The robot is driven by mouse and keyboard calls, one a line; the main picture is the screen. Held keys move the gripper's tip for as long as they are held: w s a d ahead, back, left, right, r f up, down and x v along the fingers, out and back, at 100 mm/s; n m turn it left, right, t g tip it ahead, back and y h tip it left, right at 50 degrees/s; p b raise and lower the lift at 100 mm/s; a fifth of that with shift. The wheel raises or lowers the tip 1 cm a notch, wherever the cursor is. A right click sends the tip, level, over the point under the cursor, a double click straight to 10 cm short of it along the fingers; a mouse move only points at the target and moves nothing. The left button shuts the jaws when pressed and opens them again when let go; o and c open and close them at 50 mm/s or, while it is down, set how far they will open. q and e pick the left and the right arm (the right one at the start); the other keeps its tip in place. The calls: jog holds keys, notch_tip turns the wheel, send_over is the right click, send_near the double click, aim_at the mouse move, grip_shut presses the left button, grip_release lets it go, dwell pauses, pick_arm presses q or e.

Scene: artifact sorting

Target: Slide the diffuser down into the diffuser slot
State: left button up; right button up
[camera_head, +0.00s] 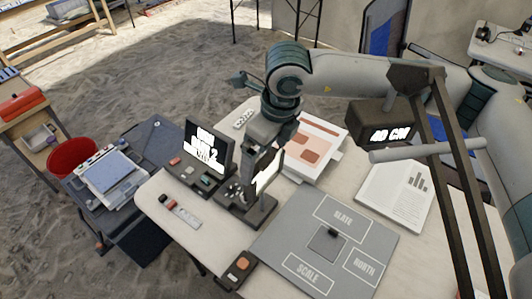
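My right gripper (259,155) reaches down from the arm that comes in from the right. It is at the top of a bright white panel in a dark frame (267,172), which looks like the diffuser. The panel stands upright just above or in a black base (262,212) on the white table. I cannot tell whether its lower edge sits in a slot, as the slot is not distinguishable. The fingers merge with the dark frame, so their grip is unclear. My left gripper is not in view.
A dark screen (208,147) with white lettering stands left of the base. A grey board (290,232) with labelled areas lies in front of it to the right. A red bucket (72,157) is at left.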

jog(key=shift+r, duration=0.1)
notch_tip(320, 180, up, 17)
jog(key=s+d+p, duration=0.2)
jog(key=p, duration=0.1)
jog(key=shift+d, duration=0.3)
jog(key=shift+p, duration=0.3)
dwell(0.7)
